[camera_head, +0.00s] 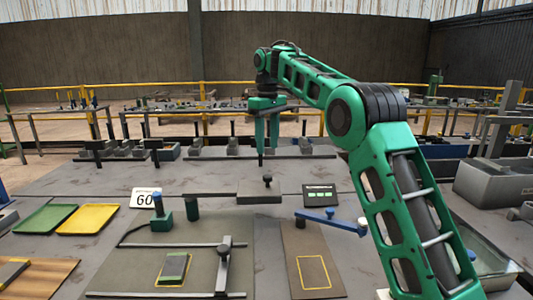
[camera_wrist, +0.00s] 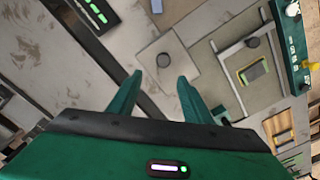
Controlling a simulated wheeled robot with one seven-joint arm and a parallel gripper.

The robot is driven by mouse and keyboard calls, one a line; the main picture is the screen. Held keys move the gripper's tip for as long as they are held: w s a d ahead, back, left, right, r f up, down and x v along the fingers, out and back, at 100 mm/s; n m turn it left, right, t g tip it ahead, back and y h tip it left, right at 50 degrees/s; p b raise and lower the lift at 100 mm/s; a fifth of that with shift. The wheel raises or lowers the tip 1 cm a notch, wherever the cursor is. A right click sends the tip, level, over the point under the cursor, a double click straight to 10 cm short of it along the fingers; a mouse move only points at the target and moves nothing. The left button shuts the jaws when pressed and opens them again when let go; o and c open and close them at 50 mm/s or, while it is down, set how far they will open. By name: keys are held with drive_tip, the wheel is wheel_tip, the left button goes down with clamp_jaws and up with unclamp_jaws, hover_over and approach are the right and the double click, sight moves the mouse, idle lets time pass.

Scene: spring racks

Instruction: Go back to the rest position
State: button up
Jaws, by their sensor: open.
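My gripper (camera_head: 264,142) hangs from the raised green arm above the far middle of the grey table. Its fingers point down, over or behind a low grey block (camera_head: 260,197) with a black knob (camera_head: 267,180). In the wrist view my gripper (camera_wrist: 160,77) has its two green fingers apart, with nothing held between them. The exact height of the fingertips above the table is hard to tell.
A green tray (camera_head: 45,219) and a yellow tray (camera_head: 88,219) lie left. A dark mat holds a green block (camera_head: 173,266). A blue lever (camera_head: 330,221) lies right of centre. A row of grey fixtures (camera_head: 232,148) lines the back.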

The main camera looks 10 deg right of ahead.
drive_tip(key=shift+r, duration=0.1)
drive_tip(key=s+d+f+m, duration=0.2)
drive_tip(key=s+d+m, duration=0.6)
drive_tip(key=s+d, duration=1.3)
drive_tip(key=s+d+f+m, duration=0.1)
drive_tip(key=s+f, duration=0.4)
drive_tip(key=s, duration=0.5)
drive_tip(key=s+d+f+m, duration=0.2)
drive_tip(key=s+f, duration=0.3)
drive_tip(key=s, duration=0.6)
drive_tip(key=s+d+f+m, duration=0.1)
drive_tip(key=s+f+m, duration=0.2)
drive_tip(key=s, duration=0.8)
wheel_tip(320, 180, down, 2)
drive_tip(key=shift+d, duration=0.4)
drive_tip(key=shift+w, duration=0.1)
